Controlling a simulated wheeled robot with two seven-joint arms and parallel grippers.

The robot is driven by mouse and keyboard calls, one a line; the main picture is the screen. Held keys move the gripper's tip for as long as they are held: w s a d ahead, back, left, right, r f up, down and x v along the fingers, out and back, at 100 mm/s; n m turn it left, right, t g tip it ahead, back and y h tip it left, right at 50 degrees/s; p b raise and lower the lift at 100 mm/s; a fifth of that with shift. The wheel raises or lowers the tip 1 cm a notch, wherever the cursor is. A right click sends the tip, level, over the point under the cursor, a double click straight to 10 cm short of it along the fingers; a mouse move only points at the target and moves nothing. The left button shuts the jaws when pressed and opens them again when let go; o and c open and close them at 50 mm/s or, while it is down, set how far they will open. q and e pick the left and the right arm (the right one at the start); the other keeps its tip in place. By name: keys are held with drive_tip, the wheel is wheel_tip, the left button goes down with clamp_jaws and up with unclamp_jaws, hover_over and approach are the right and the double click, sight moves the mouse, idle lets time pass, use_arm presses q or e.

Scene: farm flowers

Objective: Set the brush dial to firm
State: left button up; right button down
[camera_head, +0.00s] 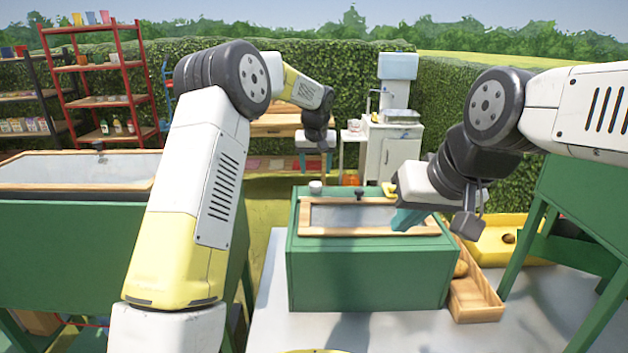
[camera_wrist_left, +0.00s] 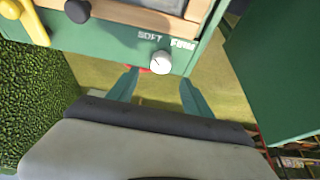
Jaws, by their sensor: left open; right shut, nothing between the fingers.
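The brush dial (camera_wrist_left: 160,62) is a round white knob on the green box's edge, below the printed words SOFT and FIRM. In the head view it is the small white knob (camera_head: 315,187) at the box's back left corner. Its pointer setting is too small to tell. My left gripper (camera_wrist_left: 158,92) is open, with one teal finger on each side below the dial and apart from it. In the head view this gripper (camera_head: 324,168) is just behind the dial. My right gripper (camera_head: 405,220) is shut and empty over the box's right part.
The green box (camera_head: 370,275) has a wood-framed basin, a black knob (camera_head: 360,194) and a yellow handle (camera_head: 389,188) along its back edge. A wooden tray (camera_head: 475,300) stands to its right. A green planter (camera_head: 60,220) is at left.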

sight(315, 184)
use_arm(q)
drive_tip(key=x, duration=0.7)
drive_tip(key=shift+a+f, duration=0.1)
drive_tip(key=shift+f, duration=0.1)
clamp_jaws()
